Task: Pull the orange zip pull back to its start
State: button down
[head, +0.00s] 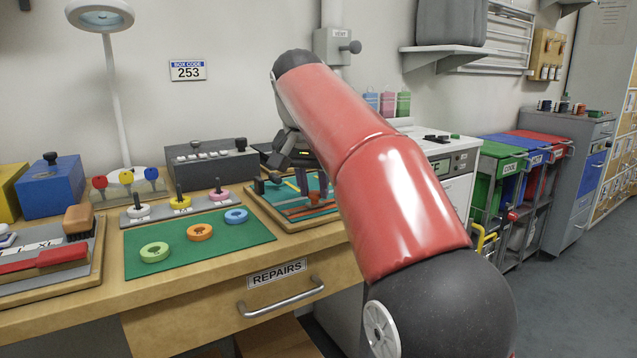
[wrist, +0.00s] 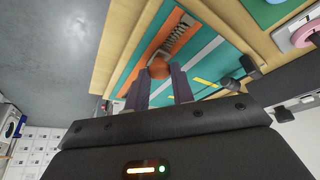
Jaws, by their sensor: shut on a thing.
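In the head view my gripper (head: 309,187) is low over the board (head: 262,208), and my red arm hides the board's right part. The pull shows small there (head: 314,194).
A green mat (head: 180,262) with three coloured rings lies left of the board. A grey switch box (head: 212,168) stands behind. The bench edge and drawer (head: 280,298) are in front.

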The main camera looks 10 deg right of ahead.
aim_at(299, 210)
jog(key=shift+s+a, duration=0.3)
jog(key=shift+a, duration=0.6)
jog(key=shift+s+a, duration=0.25)
jog(key=shift+a, duration=0.6)
jog(key=c, duration=1.2)
grip_release()
jog(key=shift+a, duration=0.1)
jog(key=shift+o, duration=0.2)
jog(key=p+v, duration=0.2)
jog(key=v, duration=0.5)
jog(key=shift+s+r, duration=0.15)
jog(key=shift+r, duration=0.2)
